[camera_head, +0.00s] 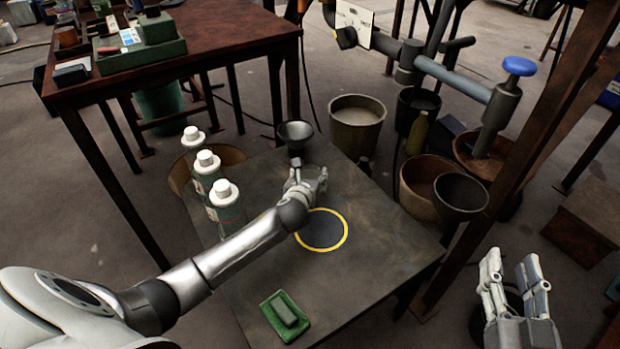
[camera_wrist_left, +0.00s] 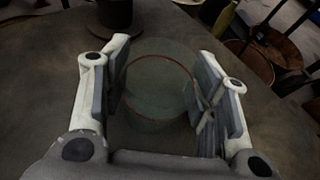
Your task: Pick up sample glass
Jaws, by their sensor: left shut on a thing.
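The sample glass (camera_wrist_left: 160,85) is a clear, round vessel seen from above in the left wrist view. My left gripper (camera_wrist_left: 163,95) is shut on it, with one finger on each side. In the head view my left gripper (camera_head: 310,181) is over the far part of the dark table, beyond the yellow ring (camera_head: 346,233), and mostly hides the glass. Whether the glass touches the tabletop, I cannot tell. My right gripper (camera_head: 515,276) is open and empty, off the table's right side.
A dark funnel (camera_head: 295,132) stands just beyond my left gripper. Several white-capped bottles (camera_head: 226,205) line the table's left edge. A pipe with a blue-topped valve (camera_head: 518,66) and buckets (camera_head: 357,125) are behind.

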